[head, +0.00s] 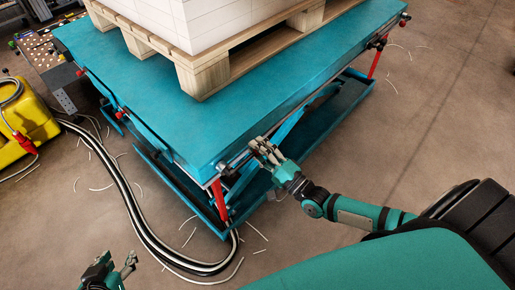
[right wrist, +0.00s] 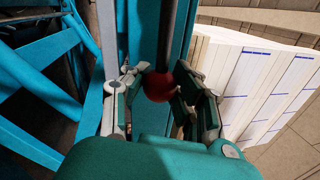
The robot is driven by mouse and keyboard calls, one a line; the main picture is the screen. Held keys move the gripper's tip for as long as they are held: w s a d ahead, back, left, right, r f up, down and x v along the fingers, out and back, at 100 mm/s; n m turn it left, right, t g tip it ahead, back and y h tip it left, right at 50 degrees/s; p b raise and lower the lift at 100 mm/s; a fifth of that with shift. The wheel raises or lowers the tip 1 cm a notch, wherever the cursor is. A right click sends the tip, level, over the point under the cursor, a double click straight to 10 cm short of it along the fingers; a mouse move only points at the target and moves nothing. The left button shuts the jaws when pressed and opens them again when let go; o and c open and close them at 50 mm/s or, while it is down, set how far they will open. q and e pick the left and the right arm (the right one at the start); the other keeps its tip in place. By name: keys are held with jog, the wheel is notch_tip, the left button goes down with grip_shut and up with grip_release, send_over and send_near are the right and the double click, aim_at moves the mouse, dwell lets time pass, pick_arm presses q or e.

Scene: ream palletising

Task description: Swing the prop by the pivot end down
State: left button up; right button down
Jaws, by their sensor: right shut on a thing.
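My right gripper (head: 262,147) is at the near long edge of the teal lift table, close to its near corner. In the right wrist view its fingers (right wrist: 165,92) are closed around a red ball knob (right wrist: 159,86) at the end of a dark rod (right wrist: 168,35). In the head view the fingers hide the knob. A red bar (head: 219,200) hangs under the near corner of the table; whether it joins the held rod I cannot tell. My left gripper (head: 117,262) is low at the bottom left, empty, with its fingers apart.
The lift table (head: 130,75) carries a wooden pallet (head: 205,80) with a white stack (head: 200,20). Another red bar (head: 374,62) shows at the right corner. Black and white hoses (head: 130,190) and loose strips lie on the floor. A yellow unit (head: 25,130) stands left. The right floor is mostly clear.

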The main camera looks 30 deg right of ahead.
jog(key=shift+s+f, duration=0.2)
jog(key=shift+f, duration=0.2)
jog(key=c, duration=1.5)
grip_release()
jog(key=o, duration=0.4)
jog(key=shift+d, duration=0.1)
jog(key=shift+o, duration=0.8)
jog(key=shift+r, duration=0.2)
jog(key=v, duration=1.2)
